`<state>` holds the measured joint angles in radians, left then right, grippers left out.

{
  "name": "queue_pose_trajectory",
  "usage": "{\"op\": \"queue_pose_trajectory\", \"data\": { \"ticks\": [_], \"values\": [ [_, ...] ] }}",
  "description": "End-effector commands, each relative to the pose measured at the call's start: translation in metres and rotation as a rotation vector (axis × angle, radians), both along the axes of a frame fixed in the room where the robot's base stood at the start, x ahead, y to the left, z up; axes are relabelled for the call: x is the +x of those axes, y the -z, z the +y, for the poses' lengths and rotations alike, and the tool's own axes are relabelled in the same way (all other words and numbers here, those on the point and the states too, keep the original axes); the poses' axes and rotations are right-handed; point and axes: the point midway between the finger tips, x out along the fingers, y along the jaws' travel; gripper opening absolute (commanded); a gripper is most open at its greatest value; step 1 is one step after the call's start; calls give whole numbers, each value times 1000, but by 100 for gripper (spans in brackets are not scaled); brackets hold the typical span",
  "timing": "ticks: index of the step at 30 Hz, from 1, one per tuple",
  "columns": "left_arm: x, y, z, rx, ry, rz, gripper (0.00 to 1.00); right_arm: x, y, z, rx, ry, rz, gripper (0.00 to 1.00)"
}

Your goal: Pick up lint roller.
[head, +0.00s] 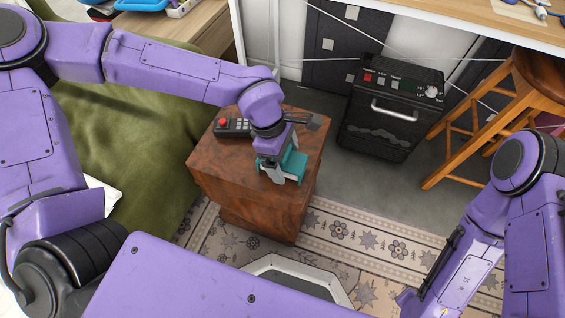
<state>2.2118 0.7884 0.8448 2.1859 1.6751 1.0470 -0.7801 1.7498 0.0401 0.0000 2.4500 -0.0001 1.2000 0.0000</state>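My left gripper (281,176) points down over the near right part of a brown wooden cabinet top (213,160). A grey finger and teal parts show at its end; I cannot tell whether it is open or shut, or whether some of the teal belongs to a held thing. I cannot make out a lint roller for certain; it may be hidden by the gripper. A dark piece (305,121) shows just behind the wrist; I cannot tell whether it is mine. My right arm is at the lower right, its gripper out of view.
A black device with a red button (233,128) lies on the cabinet's back left. A green-covered bed or couch (130,150) is to the left. A black appliance (390,110) and a wooden stool (490,110) stand to the right. A patterned rug (360,245) covers the floor in front.

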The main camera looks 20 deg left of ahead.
Motion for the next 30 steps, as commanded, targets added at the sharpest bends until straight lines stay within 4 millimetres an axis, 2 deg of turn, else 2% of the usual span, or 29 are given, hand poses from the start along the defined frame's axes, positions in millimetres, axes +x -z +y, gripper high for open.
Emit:
{"op": "queue_pose_trajectory", "data": {
  "ticks": [1,4,5,14,17,21,23,28,30],
  "values": [
    [0,0,0,0,0,0,71,0,0,0,0,0,0,43],
    [0,0,0,0,0,0,38,0,0,0,0,0,0,43],
    [0,0,0,0,0,0,36,0,0,0,0,0,0,43],
    [0,-3,0,0,0,0,36,0,-3,0,0,0,0,43],
    [0,-14,0,-1,0,0,36,0,-10,0,0,0,0,43],
    [0,-42,0,-1,0,0,36,0,-29,0,0,0,0,43],
    [-12,-53,-4,-2,3,-2,36,0,-32,0,0,0,0,43],
    [-48,-99,-16,-1,4,-2,36,0,-54,0,0,0,0,43],
    [-67,-104,-22,1,6,0,36,0,-56,0,0,0,0,43]
  ]
}}
